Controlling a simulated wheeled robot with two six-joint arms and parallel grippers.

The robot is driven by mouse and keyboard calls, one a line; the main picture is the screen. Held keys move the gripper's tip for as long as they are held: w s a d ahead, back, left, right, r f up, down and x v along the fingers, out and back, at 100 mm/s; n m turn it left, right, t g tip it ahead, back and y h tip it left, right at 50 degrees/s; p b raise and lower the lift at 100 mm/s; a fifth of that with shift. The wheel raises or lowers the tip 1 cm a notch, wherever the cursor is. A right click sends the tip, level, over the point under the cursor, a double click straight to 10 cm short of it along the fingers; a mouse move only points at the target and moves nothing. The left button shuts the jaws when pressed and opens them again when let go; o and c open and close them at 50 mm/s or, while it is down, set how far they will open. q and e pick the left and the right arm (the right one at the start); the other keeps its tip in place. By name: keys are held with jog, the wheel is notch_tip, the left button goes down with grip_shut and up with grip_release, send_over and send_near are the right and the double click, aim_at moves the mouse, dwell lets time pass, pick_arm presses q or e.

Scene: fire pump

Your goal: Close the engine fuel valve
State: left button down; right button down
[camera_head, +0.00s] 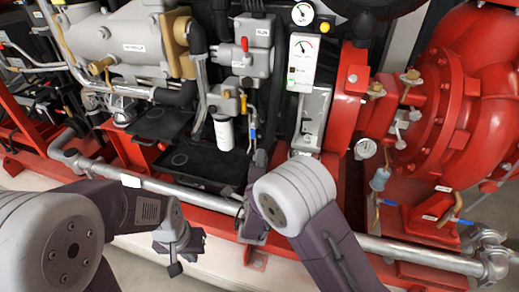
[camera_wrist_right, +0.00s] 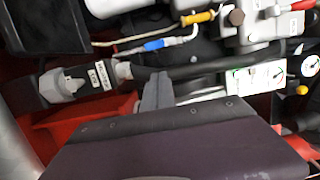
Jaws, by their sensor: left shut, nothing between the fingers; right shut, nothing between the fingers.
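Two small valve handles sit beside the white filter (camera_head: 224,133) on the engine: a yellow handle (camera_head: 243,103) and a blue handle (camera_head: 252,134). The right wrist view also shows the yellow handle (camera_wrist_right: 198,17) and the blue handle (camera_wrist_right: 155,44). A grey knob (camera_wrist_right: 70,85) on a dark body with white labels lies at its left. I cannot read which is the engine fuel valve. My right gripper (camera_head: 260,160) is shut and empty below the blue handle, apart from it. Its grey fingers (camera_wrist_right: 156,93) show in the wrist view. My left gripper (camera_head: 180,250) is shut and empty, low in front of the rail.
A horizontal silver pipe (camera_head: 400,250) runs along the front. A red pump housing (camera_head: 485,130) fills the right. Black trays (camera_head: 215,165) lie below the filter. A white gauge panel (camera_head: 303,60) stands near the top middle. Pale floor shows at the bottom.

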aim_at(253, 131)
jog(key=shift+s+a+f, duration=0.25)
jog(key=shift+a+f, duration=0.05)
jog(key=shift+a, duration=0.35)
jog(key=w+b, duration=0.1)
jog(key=w, duration=0.2)
jog(key=w+b, duration=0.1)
jog(key=w, duration=0.2)
jog(key=w+b, duration=0.1)
jog(key=w, duration=0.2)
jog(key=shift+w+d+f, duration=0.1)
jog(key=shift+d, duration=0.3)
jog(key=shift+w, duration=0.4)
jog(key=shift+a, duration=0.1)
